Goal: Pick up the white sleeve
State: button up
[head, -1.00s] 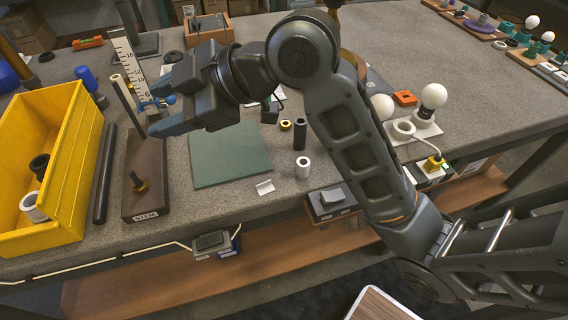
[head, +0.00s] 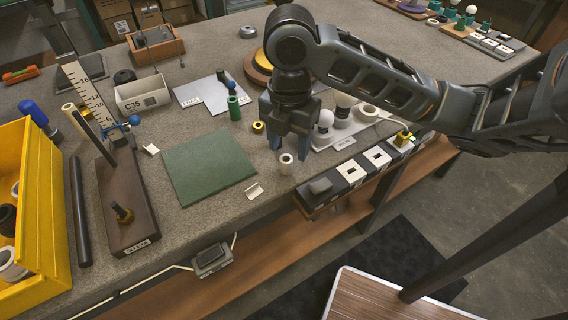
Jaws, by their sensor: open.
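A small white sleeve (head: 287,164) with a dark bore stands upright near the front edge of the bench, right of the green mat. My gripper (head: 289,147) points down with its jaws open. Its blue-grey fingertips show just behind and above the sleeve in the picture. I cannot tell whether the sleeve lies between the fingers or in front of them. The black cylinder seen earlier behind the sleeve is hidden now, probably behind my gripper.
The green mat (head: 209,166) and a small white bracket (head: 254,190) lie left of the sleeve. A white plate with bulbs (head: 340,130) is close on the right. A yellow ring (head: 258,127) and a green cylinder (head: 234,108) stand behind. The yellow bin (head: 40,200) is far left.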

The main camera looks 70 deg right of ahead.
aim_at(286, 160)
jog(key=shift+w+a+f, duration=0.1)
jog(key=shift+f, duration=1.25)
jog(key=shift+w+f, duration=0.1)
jog(key=shift+f, duration=1.2)
grip_shut()
